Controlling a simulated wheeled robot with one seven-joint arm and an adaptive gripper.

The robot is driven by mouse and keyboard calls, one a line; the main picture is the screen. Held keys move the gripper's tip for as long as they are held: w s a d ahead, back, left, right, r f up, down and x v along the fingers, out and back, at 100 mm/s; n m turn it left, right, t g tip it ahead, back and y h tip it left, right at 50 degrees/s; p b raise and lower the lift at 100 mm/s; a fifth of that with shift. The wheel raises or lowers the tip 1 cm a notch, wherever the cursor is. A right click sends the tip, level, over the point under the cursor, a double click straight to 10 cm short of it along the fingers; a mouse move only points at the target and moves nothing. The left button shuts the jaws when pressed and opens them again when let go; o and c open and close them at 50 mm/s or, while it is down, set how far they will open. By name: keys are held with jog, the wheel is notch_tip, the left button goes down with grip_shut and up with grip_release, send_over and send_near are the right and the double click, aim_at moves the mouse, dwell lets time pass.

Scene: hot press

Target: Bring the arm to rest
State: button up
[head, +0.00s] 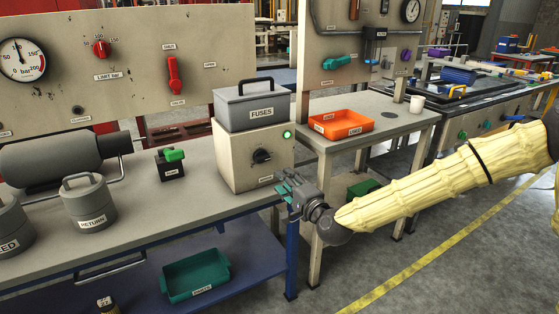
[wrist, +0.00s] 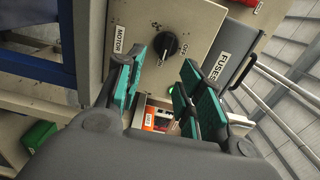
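My arm, in a pale yellow sleeve (head: 440,185), reaches in from the right in the head view. My gripper (head: 284,186) has teal fingers and is in front of the lower right of the cream motor box (head: 235,165). In the wrist view my gripper (wrist: 160,92) is open, with a clear gap between its fingers and nothing held. The black knob (wrist: 166,46) on the motor box shows beyond the fingers, apart from them. A green lamp (head: 287,135) glows on the box. I cannot tell whether the gripper touches the box.
A grey FUSES box (head: 240,112) sits on the motor box. The floor at the lower right is clear.

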jog(key=s+f+n+g+h, duration=0.1)
jog(key=s+f+n+g, duration=0.15)
jog(key=s+f, duration=0.7)
jog(key=s+f+n+g+h, duration=0.15)
jog(key=s+f+g, duration=0.35)
jog(key=f, duration=0.8)
jog(key=s+f+n+g, duration=0.2)
jog(key=s+f+n, duration=0.1)
jog(key=s+f, duration=0.7)
jog(key=s+d+f+n+g+h, duration=0.2)
jog(key=s+d+f, duration=0.3)
jog(key=s, duration=0.4)
jog(key=s+d+f+n+g+h, duration=0.2)
jog(key=s+d, duration=0.4)
jog(key=s, duration=0.2)
jog(key=s+d+f+n+g+h, duration=0.1)
jog(key=s+d+f+g, duration=0.25)
jog(key=s+d, duration=0.4)
notch_tip(320, 180, up, 16)
jog(key=s+a+t+p, duration=0.1)
jog(key=a+p, duration=0.1)
jog(key=p, duration=1.3)
jog(key=shift+a+f+p, duration=0.15)
jog(key=shift+f+p, duration=0.05)
jog(key=shift+p, duration=0.15)
